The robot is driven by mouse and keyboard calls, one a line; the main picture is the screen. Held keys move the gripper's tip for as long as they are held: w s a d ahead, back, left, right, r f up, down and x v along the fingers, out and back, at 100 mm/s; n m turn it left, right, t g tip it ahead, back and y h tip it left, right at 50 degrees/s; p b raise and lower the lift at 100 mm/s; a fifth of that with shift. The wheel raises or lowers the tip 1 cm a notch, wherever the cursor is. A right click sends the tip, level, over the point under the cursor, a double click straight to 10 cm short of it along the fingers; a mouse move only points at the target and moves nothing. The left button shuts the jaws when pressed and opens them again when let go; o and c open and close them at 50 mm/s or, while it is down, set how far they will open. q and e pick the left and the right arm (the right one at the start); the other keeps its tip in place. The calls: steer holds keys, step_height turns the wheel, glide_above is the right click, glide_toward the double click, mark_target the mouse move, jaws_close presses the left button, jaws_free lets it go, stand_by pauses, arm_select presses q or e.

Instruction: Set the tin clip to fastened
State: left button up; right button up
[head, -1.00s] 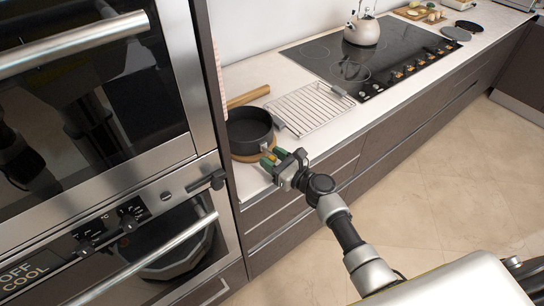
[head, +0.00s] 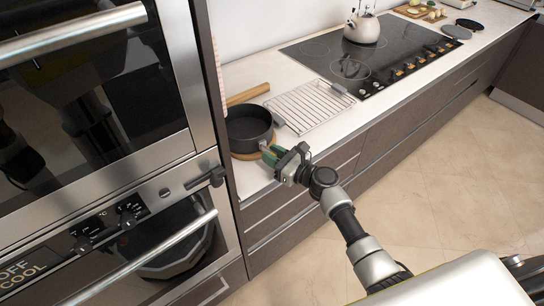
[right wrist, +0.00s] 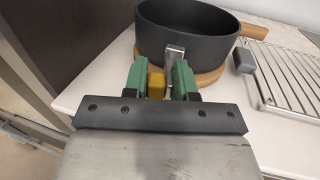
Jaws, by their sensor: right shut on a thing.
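A dark round tin (head: 247,126) stands on the counter beside the ovens, and its wall (right wrist: 192,36) fills the top middle of the right wrist view. The tin clip shows as a metal strip (right wrist: 176,52) on the tin's near side with a yellow lever (right wrist: 155,83) in front. My right gripper (head: 270,154) is at the tin's near side. Its green fingers (right wrist: 158,80) are shut on the yellow clip lever, one on each side. In the head view the fingers mostly hide the clip. My left gripper is out of view.
A round wooden board (right wrist: 210,76) lies under the tin. A wooden rolling pin (head: 247,94) lies behind it. A wire rack (head: 311,106) lies to the right, then a black cooktop (head: 350,62) with a kettle (head: 362,29). The oven stack (head: 190,172) stands at left.

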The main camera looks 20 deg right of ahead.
mark_target(268, 149)
steer(key=n+g+y+b, duration=0.2)
steer(key=g+b, duration=0.1)
steer(key=w+d+n+g+y+b, duration=0.1)
steer(key=n+g+y+b, duration=0.1)
steer(key=n+g+b, duration=0.1)
steer(key=w+d+n+g+y+b, duration=0.1)
steer(key=n+g+y+b, duration=0.1)
steer(key=g+b, duration=0.1)
steer(key=shift+d+f+n+g+y+b, duration=0.3)
steer(key=shift+y+b, duration=0.1)
steer(key=shift+b, duration=0.3)
steer(key=shift+w+d+r+n+g+y+b, duration=0.1)
steer(key=shift+n+g+y+b, duration=0.05)
steer(key=shift+n+g+b, duration=0.35)
steer(key=shift+w+r+n+g+y+b, duration=0.15)
steer(key=shift+n+g+b, duration=0.15)
steer(key=shift+g+b, duration=0.3)
steer(key=o, duration=0.8)
steer(key=d, duration=0.3)
steer(key=s+d+b, duration=0.1)
steer(key=d, duration=0.3)
steer(key=d+b, duration=0.1)
steer(key=d, duration=0.2)
steer(key=shift+s+d, duration=0.35)
